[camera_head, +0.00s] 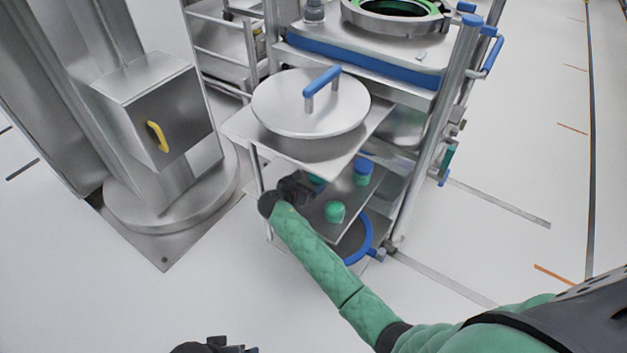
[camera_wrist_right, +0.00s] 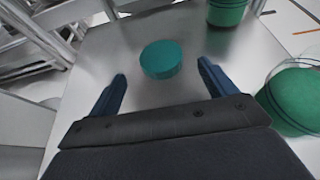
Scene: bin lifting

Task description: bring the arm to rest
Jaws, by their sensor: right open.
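My right arm, in a green quilted sleeve, reaches from the lower right to the cart in the head view. My right gripper (camera_head: 298,187) is at the middle shelf (camera_head: 345,215), under the upper plate. In the right wrist view its two blue fingers (camera_wrist_right: 163,88) are spread wide with nothing between them. A teal round lid or disc (camera_wrist_right: 161,59) lies on the shelf just beyond the fingertips, apart from them. Only a dark part of my left gripper (camera_head: 214,346) shows at the bottom edge of the head view; its fingers cannot be made out.
A large round lid (camera_head: 285,110) with a blue handle sits on the upper plate. A green-domed jar (camera_head: 334,211) and a blue-topped container (camera_head: 362,170) stand on the middle shelf. A metal column with a yellow-handled box (camera_head: 185,115) stands left. Floor in front is clear.

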